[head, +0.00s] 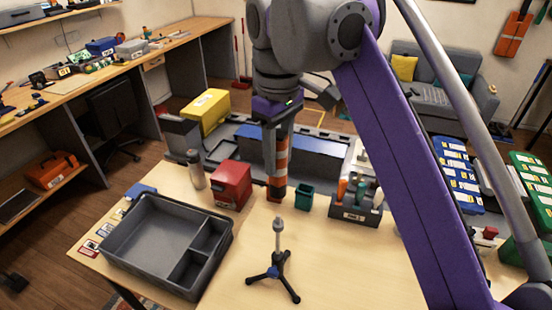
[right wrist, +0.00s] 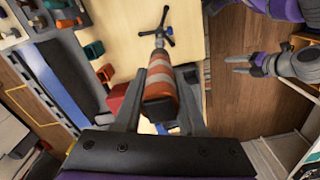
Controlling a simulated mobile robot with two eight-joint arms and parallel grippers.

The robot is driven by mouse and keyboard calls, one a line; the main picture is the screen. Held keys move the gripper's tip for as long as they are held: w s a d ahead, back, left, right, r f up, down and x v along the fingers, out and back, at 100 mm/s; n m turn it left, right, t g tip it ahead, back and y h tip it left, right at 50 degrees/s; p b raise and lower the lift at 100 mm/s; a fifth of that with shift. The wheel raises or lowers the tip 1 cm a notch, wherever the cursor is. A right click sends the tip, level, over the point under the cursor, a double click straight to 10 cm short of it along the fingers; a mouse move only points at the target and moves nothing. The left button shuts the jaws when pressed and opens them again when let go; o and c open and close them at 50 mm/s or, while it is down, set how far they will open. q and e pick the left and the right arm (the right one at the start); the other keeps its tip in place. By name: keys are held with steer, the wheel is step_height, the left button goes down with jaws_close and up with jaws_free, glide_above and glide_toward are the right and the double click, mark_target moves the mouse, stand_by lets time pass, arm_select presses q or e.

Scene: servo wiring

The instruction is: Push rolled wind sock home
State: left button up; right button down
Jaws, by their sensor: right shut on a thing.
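The rolled wind sock (head: 281,160) is an orange roll with pale bands, hanging upright in my right gripper (head: 275,150). The right wrist view shows the sock (right wrist: 161,75) between the two closed fingers. A small stand (head: 276,262) with a grey post and dark tripod legs stands on the table. In the head view the post's top shows just below the sock's lower end, with a gap. In the right wrist view the stand (right wrist: 164,28) lies in line past the sock's end. My left gripper (right wrist: 238,64) shows there, fingers apart and empty.
A grey divided tray (head: 150,236) lies left of the stand. A red box (head: 231,184), a green cup (head: 304,196) and a grey tool holder (head: 352,208) stand behind. A blue-and-grey case (head: 310,145) lies farther back. The table around the stand is clear.

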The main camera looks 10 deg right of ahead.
mark_target(278, 180)
steer(key=shift+d, duration=0.1)
steer(key=shift+f, duration=0.1)
steer(key=shift+w+f, duration=0.1)
steer(key=shift+f, duration=0.65)
steer(key=shift+s+f+b, duration=0.2)
steer(key=shift+f+b, duration=0.55)
steer(key=shift+f, duration=0.45)
steer(key=shift+f+b, duration=0.4)
steer(key=shift+f, duration=0.55)
arm_select(q)
steer(key=f, duration=0.1)
steer(key=s+f, duration=0.1)
steer(key=f, duration=0.1)
steer(key=shift+s+f, duration=0.2)
steer(key=shift+s, duration=0.05)
steer(key=shift+w+r+p, duration=0.3)
steer(key=shift+r+p, duration=0.15)
steer(key=shift+r, duration=0.2)
arm_select(e)
steer(key=shift+w, duration=0.15)
